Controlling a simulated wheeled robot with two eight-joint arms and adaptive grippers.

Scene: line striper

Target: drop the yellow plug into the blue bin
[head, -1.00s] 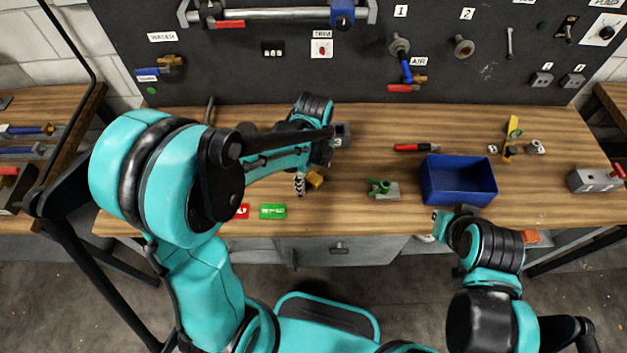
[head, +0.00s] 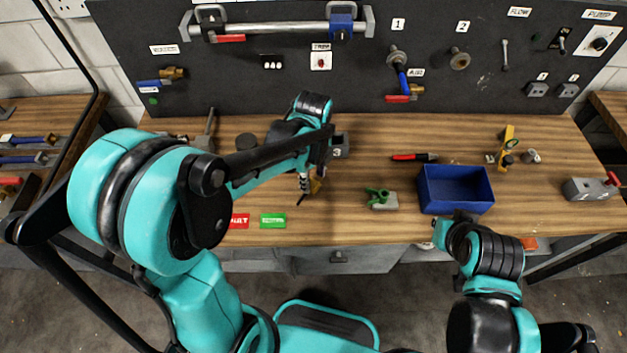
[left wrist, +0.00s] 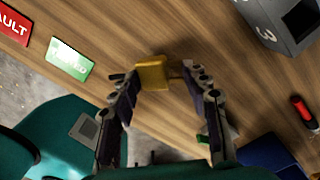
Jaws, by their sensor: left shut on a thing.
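The yellow plug (head: 317,185) is on or just above the wooden bench, left of the middle in the head view. My left gripper (head: 309,187) is shut on it. In the left wrist view the plug (left wrist: 152,73) sits between the two fingertips of the left gripper (left wrist: 155,76). I cannot tell whether it still touches the bench. The blue bin (head: 454,202) stands open to the right, near the front edge, and looks empty. My right arm's end is just in front of the bin; its fingers cannot be made out.
A green part on a grey base (head: 380,198) stands between plug and bin. A grey block marked 3 (head: 339,147) is behind the plug. Red (head: 239,221) and green (head: 272,220) labels lie at the front.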

